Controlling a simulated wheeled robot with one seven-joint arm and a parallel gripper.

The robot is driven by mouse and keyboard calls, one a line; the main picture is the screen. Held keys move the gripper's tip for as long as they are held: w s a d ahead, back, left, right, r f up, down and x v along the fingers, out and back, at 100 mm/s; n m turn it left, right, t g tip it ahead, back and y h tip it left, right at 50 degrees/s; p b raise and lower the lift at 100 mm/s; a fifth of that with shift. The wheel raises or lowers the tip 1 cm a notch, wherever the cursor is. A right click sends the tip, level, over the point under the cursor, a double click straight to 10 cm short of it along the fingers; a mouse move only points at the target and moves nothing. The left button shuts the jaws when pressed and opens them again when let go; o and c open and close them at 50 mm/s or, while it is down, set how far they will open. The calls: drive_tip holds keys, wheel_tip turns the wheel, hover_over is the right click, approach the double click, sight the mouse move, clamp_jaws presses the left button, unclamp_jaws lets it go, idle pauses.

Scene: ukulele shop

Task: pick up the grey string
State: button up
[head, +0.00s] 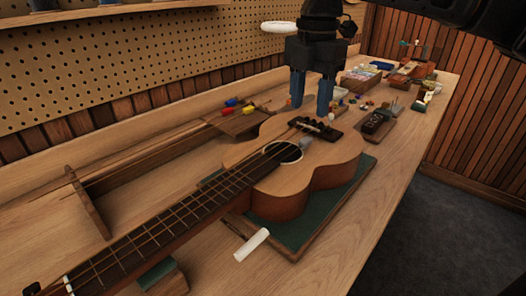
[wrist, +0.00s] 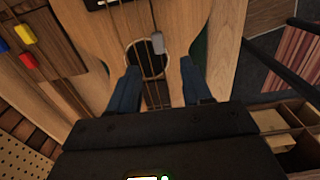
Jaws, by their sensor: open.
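A wooden ukulele (head: 300,165) lies face up on the bench, its neck toward the lower left. Thin strings run over its soundhole (head: 283,152) to the dark bridge (head: 316,128). A small grey piece (head: 306,141) sits by the soundhole's edge; the wrist view also shows it (wrist: 157,43), seemingly on or beside a string. I cannot tell which thin line is the grey string. My gripper (head: 311,108) is open and empty, pointing down above the body near the bridge. In the wrist view its blue fingers (wrist: 160,84) are spread either side of the strings.
A green mat (head: 292,241) lies under the ukulele. A white roll (head: 251,244) lies in front. A wooden block (head: 238,120) with red, yellow and blue pieces stands behind. Small parts and boxes (head: 362,76) fill the bench's far end. The right front strip is clear.

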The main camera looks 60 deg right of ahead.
sight(307, 138)
drive_tip(key=shift+w+f, duration=0.1)
drive_tip(key=shift+f, duration=0.2)
drive_tip(key=shift+d+f, duration=0.2)
drive_tip(key=shift+f, duration=1.6)
drive_tip(key=shift+d+f, duration=0.2)
drive_tip(key=shift+f, duration=1.55)
drive_tip(key=shift+c, duration=0.3)
clamp_jaws()
